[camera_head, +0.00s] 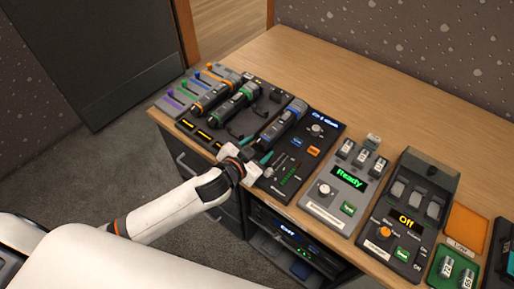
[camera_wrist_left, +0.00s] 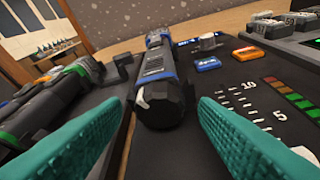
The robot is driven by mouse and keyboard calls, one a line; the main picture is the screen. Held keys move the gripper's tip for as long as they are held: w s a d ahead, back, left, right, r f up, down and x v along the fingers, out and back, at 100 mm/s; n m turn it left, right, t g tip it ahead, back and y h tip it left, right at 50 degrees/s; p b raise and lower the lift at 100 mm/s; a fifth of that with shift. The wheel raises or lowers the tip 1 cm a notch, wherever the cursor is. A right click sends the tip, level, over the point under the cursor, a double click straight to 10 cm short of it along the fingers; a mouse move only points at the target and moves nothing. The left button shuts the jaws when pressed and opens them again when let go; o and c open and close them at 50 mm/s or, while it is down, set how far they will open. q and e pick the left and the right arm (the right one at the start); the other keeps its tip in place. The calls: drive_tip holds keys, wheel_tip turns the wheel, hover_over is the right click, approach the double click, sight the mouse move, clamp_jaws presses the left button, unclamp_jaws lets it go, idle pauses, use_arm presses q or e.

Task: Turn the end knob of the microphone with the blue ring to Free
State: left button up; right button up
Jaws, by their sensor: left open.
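The microphone with the blue ring (camera_head: 287,120) lies on a dark panel on the desk, its near end toward my left gripper. In the left wrist view the microphone (camera_wrist_left: 158,62) points at the camera, and its dark faceted end knob (camera_wrist_left: 161,103) shows a pale mark at its left side. Any lettering by the knob is too small to read. My left gripper (camera_head: 258,160) is open, its teal fingers (camera_wrist_left: 162,135) to the left and right in front of the knob, apart from it. My right gripper is not in view.
Microphones with a green ring (camera_head: 233,106) and an orange ring (camera_head: 212,96) lie to the left, close by. A panel with buttons and a level meter (camera_wrist_left: 280,85) is just right of the knob. A "Ready" box (camera_head: 345,180) stands further right.

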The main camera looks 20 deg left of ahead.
use_arm(q)
drive_tip(key=c, duration=1)
drive_tip(key=p, duration=0.1)
drive_tip(key=n+h+p, duration=0.1)
drive_tip(key=p, duration=0.1)
drive_tip(key=shift+r, duration=0.25)
drive_tip(key=shift+w+a+n+g+h+p, duration=0.15)
drive_tip(key=shift+n+g+h+p, duration=0.2)
drive_tip(key=shift+n+p, duration=0.45)
drive_tip(key=shift+f+n+h+p, duration=0.1)
drive_tip(key=shift+n+h+p, duration=0.55)
drive_tip(key=shift+n+p, duration=0.1)
drive_tip(key=shift+a+f+n+h+p, duration=0.15)
drive_tip(key=shift+n+h+p, duration=0.15)
drive_tip(key=shift+n+h, duration=0.3)
